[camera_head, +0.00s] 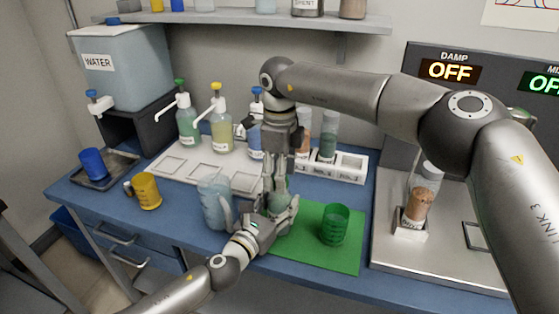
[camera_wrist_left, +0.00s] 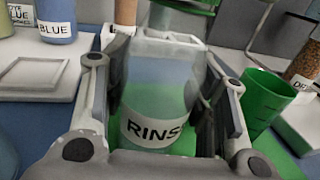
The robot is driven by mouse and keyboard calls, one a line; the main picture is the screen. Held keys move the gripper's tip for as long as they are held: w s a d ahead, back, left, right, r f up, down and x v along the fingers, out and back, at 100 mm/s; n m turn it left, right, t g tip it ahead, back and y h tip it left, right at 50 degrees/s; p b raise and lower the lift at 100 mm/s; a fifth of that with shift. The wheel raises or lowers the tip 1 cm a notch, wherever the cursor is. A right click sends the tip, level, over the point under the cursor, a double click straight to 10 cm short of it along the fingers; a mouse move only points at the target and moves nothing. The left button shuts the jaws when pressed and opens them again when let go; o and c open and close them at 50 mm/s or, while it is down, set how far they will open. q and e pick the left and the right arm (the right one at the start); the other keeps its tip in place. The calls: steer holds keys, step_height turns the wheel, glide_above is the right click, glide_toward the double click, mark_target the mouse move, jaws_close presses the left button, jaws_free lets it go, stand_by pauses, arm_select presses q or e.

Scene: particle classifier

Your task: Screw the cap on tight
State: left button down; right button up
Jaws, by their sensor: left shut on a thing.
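A clear bottle with a RINSE label, partly cut off (camera_wrist_left: 153,128), stands upright between the fingers of my left gripper (camera_wrist_left: 165,75). In the head view my left gripper (camera_head: 278,208) is shut around the bottle (camera_head: 279,186) at the left edge of the green mat (camera_head: 315,255). My right gripper (camera_head: 274,170) points straight down just above the bottle's top, in line with it. Its fingertips are small and crowded here, so whether they grip is unclear. The cap and the bottle's mouth are hidden, so I cannot tell how the cap sits.
A green cup (camera_head: 334,226) stands on the mat to the right. A clear pitcher (camera_head: 215,203) stands close left of my left gripper. A white rack (camera_head: 350,165) with tubes and pump bottles (camera_head: 221,132) are behind. A yellow cup (camera_head: 147,191) stands at the left.

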steer(key=shift+f, duration=0.25)
steer(key=c, duration=1.1)
steer(key=m, duration=0.5)
steer(key=o, duration=1.2)
steer(key=shift+r, duration=0.1)
step_height(320, 180, up, 12)
steer(key=shift+f, duration=0.1)
